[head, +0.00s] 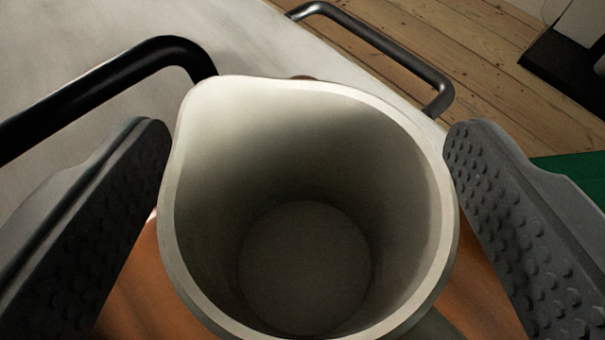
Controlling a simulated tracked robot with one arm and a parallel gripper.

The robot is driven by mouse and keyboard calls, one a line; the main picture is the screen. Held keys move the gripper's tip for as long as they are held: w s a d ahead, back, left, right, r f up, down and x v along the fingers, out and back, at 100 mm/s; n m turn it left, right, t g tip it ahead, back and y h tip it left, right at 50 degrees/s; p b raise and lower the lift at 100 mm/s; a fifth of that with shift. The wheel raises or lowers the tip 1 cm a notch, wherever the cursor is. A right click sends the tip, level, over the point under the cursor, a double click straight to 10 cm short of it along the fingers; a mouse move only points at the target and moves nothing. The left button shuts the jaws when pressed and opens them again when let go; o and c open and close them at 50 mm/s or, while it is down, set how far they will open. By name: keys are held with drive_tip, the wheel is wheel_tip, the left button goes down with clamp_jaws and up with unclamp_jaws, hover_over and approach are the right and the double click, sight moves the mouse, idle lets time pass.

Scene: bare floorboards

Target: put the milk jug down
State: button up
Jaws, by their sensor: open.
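The milk jug (305,215) is a pale, round metal vessel with a spout at its upper left. I look down into it, and its inside looks empty. My gripper (308,150) is open, with one dark studded finger on each side of the jug. The left finger is close to the jug's wall, and the right finger's tip is at or very near the rim. I cannot tell whether either finger touches it. The jug's underside and what it rests on directly are hidden.
An orange-brown surface (150,300) shows below and beside the jug. Behind is a pale grey surface (270,40) with a black bar (110,85) at left and a dark metal handle (370,38) along its edge. Floorboards (465,60), a green patch (572,175) and a dark object (560,60) lie right.

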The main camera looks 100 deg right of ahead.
drive_tip(key=p+v, duration=0.2)
drive_tip(key=v, duration=1)
drive_tip(key=shift+p, duration=0.3)
